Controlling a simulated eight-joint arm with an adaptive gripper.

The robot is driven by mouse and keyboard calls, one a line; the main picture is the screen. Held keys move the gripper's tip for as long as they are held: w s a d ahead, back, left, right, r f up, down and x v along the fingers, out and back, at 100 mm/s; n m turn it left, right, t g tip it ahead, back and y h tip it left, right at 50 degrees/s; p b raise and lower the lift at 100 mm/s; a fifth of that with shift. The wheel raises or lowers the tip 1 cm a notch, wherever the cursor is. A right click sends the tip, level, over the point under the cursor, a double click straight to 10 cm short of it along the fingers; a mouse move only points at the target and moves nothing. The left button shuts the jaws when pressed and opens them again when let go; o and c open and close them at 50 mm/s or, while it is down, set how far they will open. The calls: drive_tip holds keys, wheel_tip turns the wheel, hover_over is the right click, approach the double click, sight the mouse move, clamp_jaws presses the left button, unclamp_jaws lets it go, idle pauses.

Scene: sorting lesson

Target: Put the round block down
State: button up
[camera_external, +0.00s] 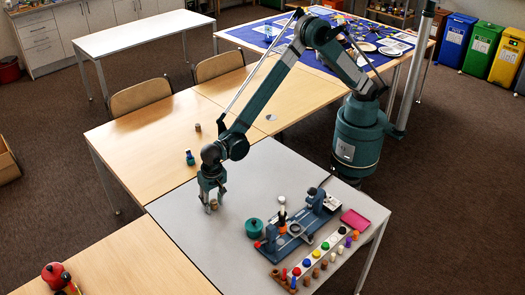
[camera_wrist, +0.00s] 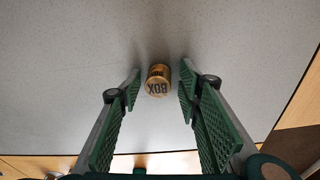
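A small round wooden block (camera_wrist: 158,81) with dark lettering that reads BOX lies in the wrist view between the tips of my gripper (camera_wrist: 160,93). A gap shows on each side of the block, so the fingers stand open around it and do not appear to touch it. In the outside view my gripper (camera_external: 209,203) points down over the left part of the grey table (camera_external: 190,224). The block (camera_external: 214,205) shows small between the fingertips, partly hidden. The block seems to be at the tabletop, but I cannot tell its exact height.
A green lidded pot (camera_external: 254,228) stands right of my gripper. Beyond it are a blue-grey fixture (camera_external: 296,232), a row of coloured pegs (camera_external: 318,254) and a pink tray (camera_external: 355,220). A blue-green item (camera_external: 190,158) stands on the wooden table behind. The grey surface around the block is clear.

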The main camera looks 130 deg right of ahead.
sight(215, 203)
drive_tip(key=shift+r, duration=0.15)
wheel_tip(215, 203, up, 12)
drive_tip(key=a+p, duration=0.1)
drive_tip(key=p, duration=0.1)
drive_tip(key=shift+a, duration=0.2)
idle(0.4)
idle(0.6)
